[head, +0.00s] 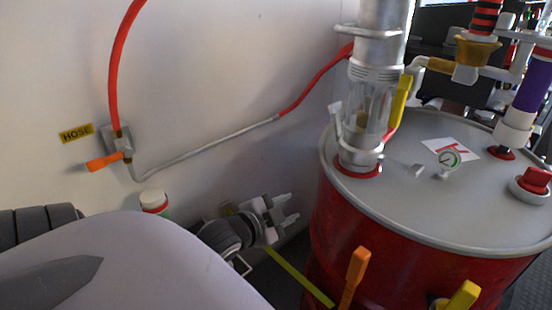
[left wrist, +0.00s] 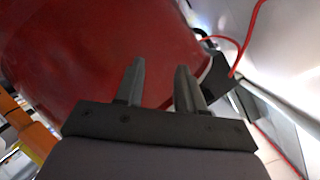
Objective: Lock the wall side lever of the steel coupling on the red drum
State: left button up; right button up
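The red drum (head: 335,235) stands at the right with a grey lid. The steel coupling (head: 360,155) sits on the lid's wall side, under a clear pipe section. Its wall side lever (head: 338,122) is pale grey and points upward, tilted out from the pipe. Another light lever (head: 405,168) sticks out low on the other side. My left gripper (head: 288,208) is open and empty, low between wall and drum, left of and below the coupling. In the left wrist view its two fingers (left wrist: 159,82) are apart before the drum's red side (left wrist: 90,50). My right gripper is not in view.
A red hose (head: 318,78) and a grey pipe (head: 205,150) run along the white wall. A yellow lever (head: 400,98) is beside the clear pipe. Orange (head: 355,275) and yellow (head: 462,297) handles stand at the drum's front.

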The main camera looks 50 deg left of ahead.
pick_arm(q)
jog(key=s+d+f+m, duration=0.2)
jog(key=s+f+m, duration=0.1)
jog(key=s+m, duration=0.1)
jog(key=shift+s+f+g+p, duration=0.3)
jog(key=shift+s+g+p, duration=0.05)
jog(key=shift+s+g, duration=0.1)
jog(key=s+d+f+n+g+h, duration=0.1)
jog(key=s+d+f+n, duration=0.2)
jog(key=d+f+n, duration=0.2)
jog(key=s+d+f+n+g+h, duration=0.2)
jog(key=s+d+f+n, duration=0.2)
jog(key=d+f, duration=0.4)
jog(key=shift+s+d+n+h, duration=0.3)
jog(key=shift+d+n, duration=0.1)
jog(key=shift+d, duration=0.3)
